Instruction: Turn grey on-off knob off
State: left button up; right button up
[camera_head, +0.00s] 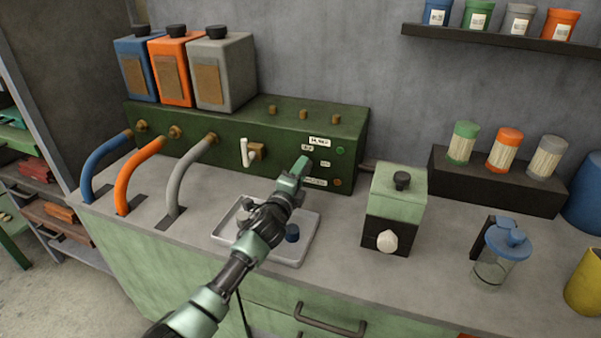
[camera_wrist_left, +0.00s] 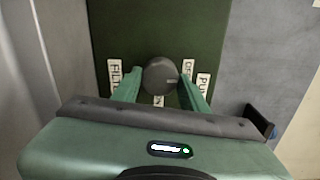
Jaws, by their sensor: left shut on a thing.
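In the left wrist view, the dark grey round knob (camera_wrist_left: 160,76) sits on the green panel (camera_wrist_left: 160,33). A small light mark on its face is toward the right. Small white labels lie around it, one at the right partly covered by a finger and one below that seems to read "ON". My left gripper (camera_wrist_left: 160,86) has one finger on each side of the knob and is shut on it. In the head view my left gripper (camera_head: 300,168) reaches the front of the green machine (camera_head: 225,134) and hides the knob. My right gripper is not in view.
A metal tray (camera_head: 306,236) lies under my left arm. A pale green box with a black knob (camera_head: 397,192) stands to the right, with a glass jar (camera_head: 493,268) farther right. Blue, orange and grey hoses (camera_head: 187,170) run from the machine's left side to the counter.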

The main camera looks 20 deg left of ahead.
pick_arm(q)
jog(key=shift+f, duration=0.1)
dwell(0.3)
jog(key=o, duration=1.4)
jog(key=shift+s+a, duration=0.2)
jog(key=shift+s, duration=3.75)
